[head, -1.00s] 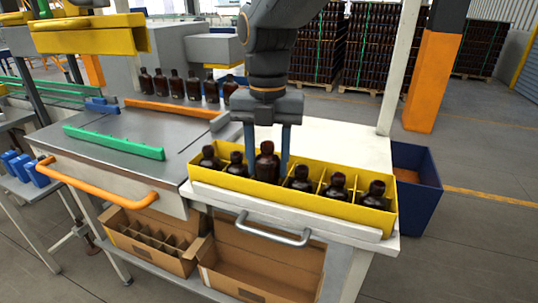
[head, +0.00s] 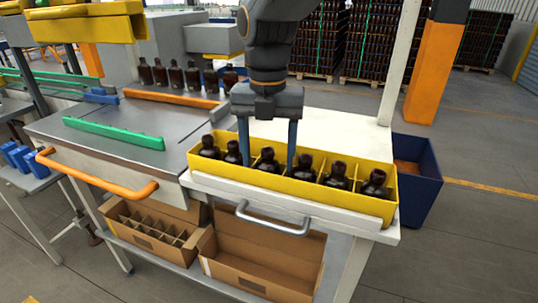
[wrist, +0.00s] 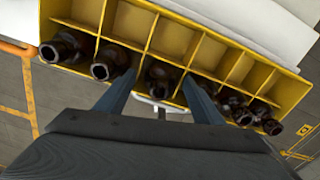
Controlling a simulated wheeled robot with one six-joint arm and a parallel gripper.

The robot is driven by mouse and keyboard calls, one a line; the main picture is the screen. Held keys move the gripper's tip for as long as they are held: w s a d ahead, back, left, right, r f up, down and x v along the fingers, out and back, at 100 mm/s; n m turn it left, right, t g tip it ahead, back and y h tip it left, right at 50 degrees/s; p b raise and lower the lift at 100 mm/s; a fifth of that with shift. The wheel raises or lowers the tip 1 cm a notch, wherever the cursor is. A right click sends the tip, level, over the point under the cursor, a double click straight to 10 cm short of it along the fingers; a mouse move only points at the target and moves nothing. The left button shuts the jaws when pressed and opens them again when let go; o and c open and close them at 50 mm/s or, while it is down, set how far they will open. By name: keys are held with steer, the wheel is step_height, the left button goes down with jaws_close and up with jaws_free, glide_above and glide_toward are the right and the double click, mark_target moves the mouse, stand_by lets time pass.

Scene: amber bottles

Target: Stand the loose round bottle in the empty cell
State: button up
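The dark amber round bottle (head: 267,163) stands in a front-row cell of the yellow crate (head: 290,192), third from the left. Its top is about level with its neighbours'. My gripper (head: 268,161) is open, with one blue finger on each side of this bottle. In the wrist view the bottle (wrist: 160,78) shows between the fingers, with a gap on both sides. The bottle's base is hidden by the crate's front wall. Other amber bottles fill the front-row cells to its left and right.
The crate's back row shows empty cells in the wrist view. Several more bottles (head: 192,77) stand in a line on the steel bench at the back left. A green bar (head: 113,133) lies on that bench. A blue bin (head: 417,185) is right of the white table.

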step_height(320, 180, up, 8)
steer(key=shift+f+b, duration=0.1)
steer(key=shift+b, duration=0.5)
stand_by(0.4)
